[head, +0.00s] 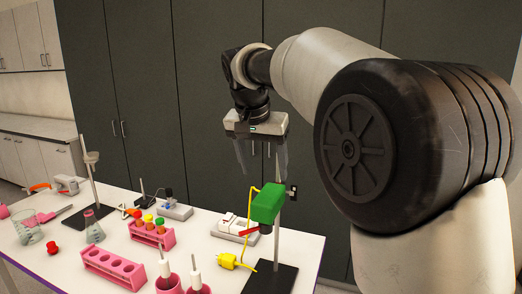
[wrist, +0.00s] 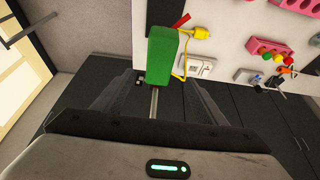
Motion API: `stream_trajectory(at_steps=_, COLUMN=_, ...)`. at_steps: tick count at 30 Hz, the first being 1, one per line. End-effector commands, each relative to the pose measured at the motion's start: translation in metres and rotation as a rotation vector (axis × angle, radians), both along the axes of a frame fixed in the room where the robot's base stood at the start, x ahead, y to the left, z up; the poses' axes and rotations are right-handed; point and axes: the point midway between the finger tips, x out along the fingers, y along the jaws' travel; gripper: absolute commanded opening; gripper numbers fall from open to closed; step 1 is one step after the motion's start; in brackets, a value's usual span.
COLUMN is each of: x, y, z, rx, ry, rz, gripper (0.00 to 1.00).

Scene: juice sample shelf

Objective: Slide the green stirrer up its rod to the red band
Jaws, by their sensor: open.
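The green stirrer (head: 266,204) is a block on an upright metal rod (head: 279,245) that rises from a black base plate (head: 270,280). My gripper (head: 262,170) is above the stirrer, pointing down, with its fingers apart and nothing held. In the wrist view the green stirrer (wrist: 162,58) lies beyond the fingertips of my gripper (wrist: 158,80). The rod (wrist: 154,103) shows between the fingers there. A short red piece (head: 249,231) sticks out low beside the stirrer; it also shows in the wrist view (wrist: 181,20). I cannot make out a red band on the rod.
A yellow cable runs from the stirrer to a yellow plug (head: 235,262). A white socket box (head: 234,228) stands left. Pink racks (head: 113,268) and glassware fill the white table's left. Dark cabinets (head: 215,90) stand behind.

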Motion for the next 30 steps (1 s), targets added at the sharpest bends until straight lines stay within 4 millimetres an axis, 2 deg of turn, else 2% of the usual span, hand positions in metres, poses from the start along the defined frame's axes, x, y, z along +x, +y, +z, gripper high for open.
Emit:
stream_trajectory(at_steps=1, x=-0.003, y=0.002, z=0.013, rx=0.001, ry=-0.005, rz=0.001, gripper=0.66)
stream_trajectory(at_steps=3, x=-0.008, y=0.004, z=0.024, rx=0.001, ry=-0.004, rz=0.001, gripper=0.66)
stream_trajectory(at_steps=9, x=-0.017, y=0.007, z=0.045, rx=0.000, ry=-0.002, rz=0.000, gripper=0.66)
stream_trajectory(at_steps=23, x=-0.021, y=0.005, z=0.050, rx=-0.001, ry=-0.001, rz=0.003, gripper=0.66)
stream_trajectory(at_steps=26, x=-0.034, y=-0.006, z=0.052, rx=0.000, ry=-0.003, rz=0.025, gripper=0.66)
stream_trajectory(at_steps=29, x=-0.062, y=-0.026, z=0.051, rx=0.001, ry=-0.005, rz=0.071, gripper=0.66)
stream_trajectory(at_steps=30, x=-0.077, y=-0.036, z=0.049, rx=0.001, ry=-0.006, rz=0.094, gripper=0.66)
